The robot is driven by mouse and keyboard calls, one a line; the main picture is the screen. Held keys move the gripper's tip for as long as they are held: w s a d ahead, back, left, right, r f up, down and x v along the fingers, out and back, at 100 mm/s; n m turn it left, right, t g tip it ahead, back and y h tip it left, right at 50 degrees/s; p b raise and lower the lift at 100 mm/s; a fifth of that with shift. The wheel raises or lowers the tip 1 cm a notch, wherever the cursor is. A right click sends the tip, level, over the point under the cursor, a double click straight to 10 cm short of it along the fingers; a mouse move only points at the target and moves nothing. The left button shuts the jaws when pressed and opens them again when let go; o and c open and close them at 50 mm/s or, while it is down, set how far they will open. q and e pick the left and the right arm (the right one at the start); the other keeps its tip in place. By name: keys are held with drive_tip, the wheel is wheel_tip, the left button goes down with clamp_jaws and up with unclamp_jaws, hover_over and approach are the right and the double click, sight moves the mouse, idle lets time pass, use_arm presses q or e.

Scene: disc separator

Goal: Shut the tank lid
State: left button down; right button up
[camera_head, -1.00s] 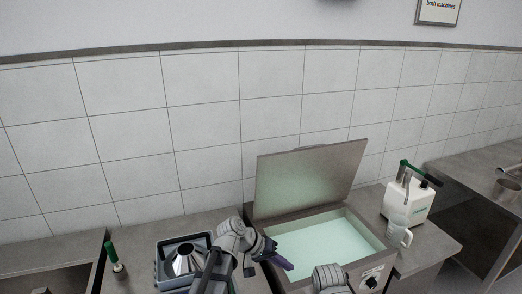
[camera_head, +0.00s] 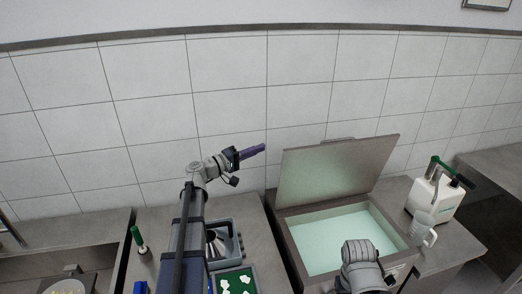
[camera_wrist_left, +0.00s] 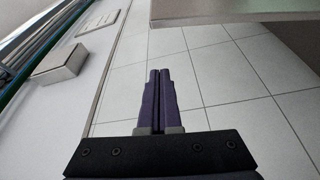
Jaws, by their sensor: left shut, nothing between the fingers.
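The tank lid (camera_head: 335,172) is a grey metal panel standing open, leaning back at the rear of the tank. The tank (camera_head: 292,252) has a grey rim and pale green liquid (camera_head: 330,235) inside. My left gripper (camera_head: 262,148) is shut and empty, with purple fingers pointing right. It is raised to the left of the lid's upper part and apart from it. In the left wrist view the shut fingers (camera_wrist_left: 158,90) point at the tiled wall, with a grey panel edge (camera_wrist_left: 230,18) at upper right, likely the lid. My right arm shows in front of the tank; its fingers are not visible.
A white jug-like machine with a green handle (camera_head: 434,198) and a clear jug (camera_head: 421,229) stand right of the tank. A grey tray with a metal funnel (camera_head: 214,243), a green tray (camera_head: 234,281) and a green-handled tool (camera_head: 138,240) are at left. The tiled wall is behind.

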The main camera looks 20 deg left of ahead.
use_arm(q)
drive_tip(key=w+d, duration=0.3)
drive_tip(key=d, duration=0.3)
drive_tip(key=shift+d+f, duration=0.15)
drive_tip(key=shift+d, duration=0.2)
use_arm(e)
drive_tip(key=shift+f, duration=0.15)
